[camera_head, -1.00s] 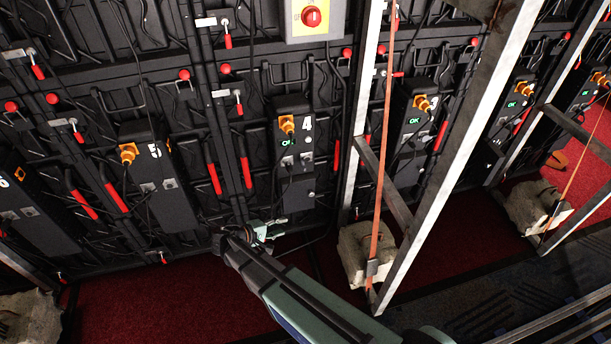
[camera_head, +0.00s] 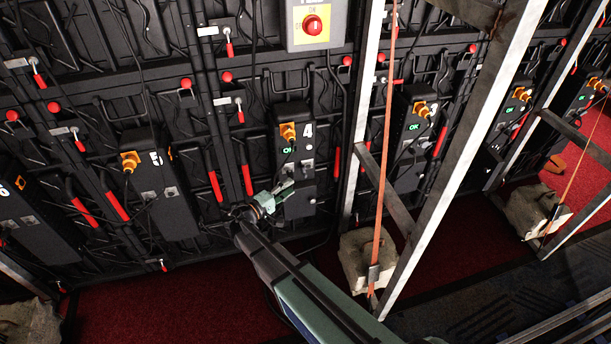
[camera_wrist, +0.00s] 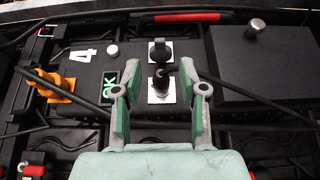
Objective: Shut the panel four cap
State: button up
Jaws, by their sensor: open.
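Panel four (camera_head: 294,148) is a black box with a white 4, a green OK display and an orange plug. In the wrist view the panel (camera_wrist: 130,72) carries two white socket plates side by side. A black cap-like piece (camera_wrist: 160,48) stands on the far plate; whether it is a cap standing open I cannot tell. A dark round fitting (camera_wrist: 161,80) with a cable is on the near plate. My gripper (camera_wrist: 157,88) is open and empty, its fingers on either side of the near plate. In the head view my gripper (camera_head: 284,190) is in front of the panel's lower part.
Black cables cross the panel near my fingers. The orange plug (camera_wrist: 58,85) sits at the left in the wrist view. Panel five (camera_head: 155,190) stands left. A metal frame post (camera_head: 364,110) with an orange strap (camera_head: 383,150) and a sandbag (camera_head: 362,258) stand right. An emergency-stop box (camera_head: 315,25) hangs above.

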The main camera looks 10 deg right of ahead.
aim_at(306, 176)
jog(key=x, duration=0.9)
jog(key=shift+p, duration=0.4)
grip_shut()
